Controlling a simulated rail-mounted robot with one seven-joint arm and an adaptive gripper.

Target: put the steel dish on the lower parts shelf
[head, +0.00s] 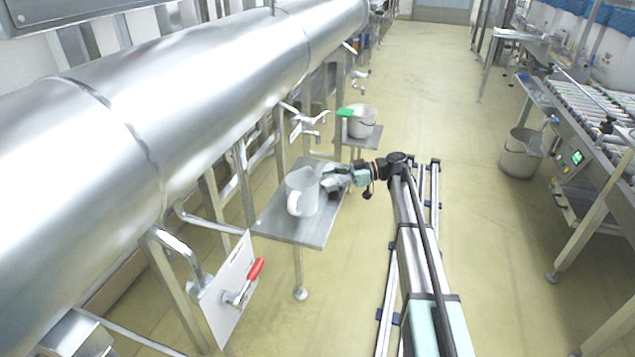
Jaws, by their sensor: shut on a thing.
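My gripper (331,184) reaches left over a small steel table (308,232), at its right side. It is shut on a small grey thing at its fingertips, which looks like the steel dish, though it is small and mostly hidden by the fingers. A white jug (302,187) with its handle towards the front left stands on the table just left of the gripper. I cannot tell whether the gripper touches the jug. I cannot make out the lower parts shelf for certain.
A grey-white bucket (362,121) stands on a smaller stand behind the table. A large steel pipe (200,95) with valves runs along the left. A roller conveyor (590,105) and another bucket (521,153) are at right.

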